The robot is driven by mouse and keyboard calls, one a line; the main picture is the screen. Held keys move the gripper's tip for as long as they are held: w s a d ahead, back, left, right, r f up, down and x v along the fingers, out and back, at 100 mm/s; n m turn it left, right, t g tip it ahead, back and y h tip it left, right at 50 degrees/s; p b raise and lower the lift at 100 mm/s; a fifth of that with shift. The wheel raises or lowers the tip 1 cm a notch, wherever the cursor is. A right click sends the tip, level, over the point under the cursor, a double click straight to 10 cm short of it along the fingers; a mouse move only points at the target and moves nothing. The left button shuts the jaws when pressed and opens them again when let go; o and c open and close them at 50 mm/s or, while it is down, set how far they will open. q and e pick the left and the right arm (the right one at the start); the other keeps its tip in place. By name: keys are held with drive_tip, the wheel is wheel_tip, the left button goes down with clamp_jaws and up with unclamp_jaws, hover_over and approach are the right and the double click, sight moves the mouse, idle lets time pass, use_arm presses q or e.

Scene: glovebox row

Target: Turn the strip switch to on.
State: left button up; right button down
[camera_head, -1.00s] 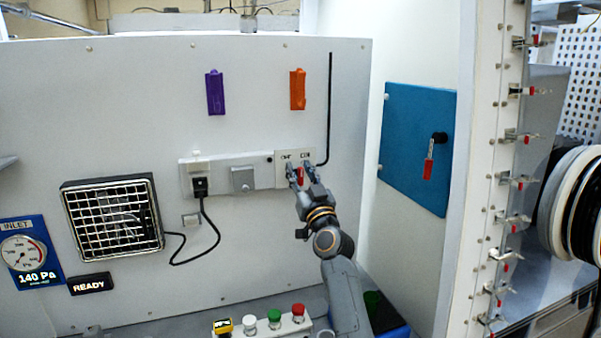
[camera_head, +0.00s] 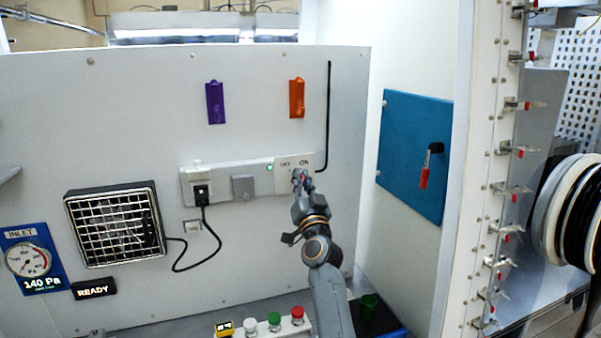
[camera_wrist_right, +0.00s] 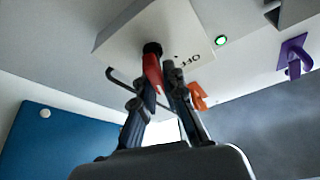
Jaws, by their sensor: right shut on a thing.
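The strip switch is a pale plate (camera_head: 285,178) at the right end of a white power strip on the grey wall panel, marked OFF and ON. Its red lever (camera_wrist_right: 152,72) on a dark pivot shows in the wrist view, with the OFF mark to its right. My right gripper (camera_head: 299,180) is at the plate, shut on the red lever; its fingers (camera_wrist_right: 162,82) lie on both sides of the lever in the wrist view. A small green light (camera_head: 269,168) glows on the strip, also in the wrist view (camera_wrist_right: 220,40). My left gripper is out of view.
A black plug (camera_head: 201,193) with a cord to the fan grille (camera_head: 115,223) sits in the strip. Orange (camera_head: 297,98) and purple (camera_head: 215,102) pieces hang above. A blue panel (camera_head: 408,150) with a red-handled lever is right. Several buttons (camera_head: 274,321) stand below.

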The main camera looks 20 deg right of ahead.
drive_tip(key=shift+m+h+p, duration=0.5)
drive_tip(key=shift+m+p, duration=0.2)
drive_tip(key=shift+m, duration=0.4)
drive_tip(key=shift+d+f+m+g+p, duration=0.15)
drive_tip(key=shift+m+g+p, duration=0.15)
drive_tip(key=shift+m, duration=0.2)
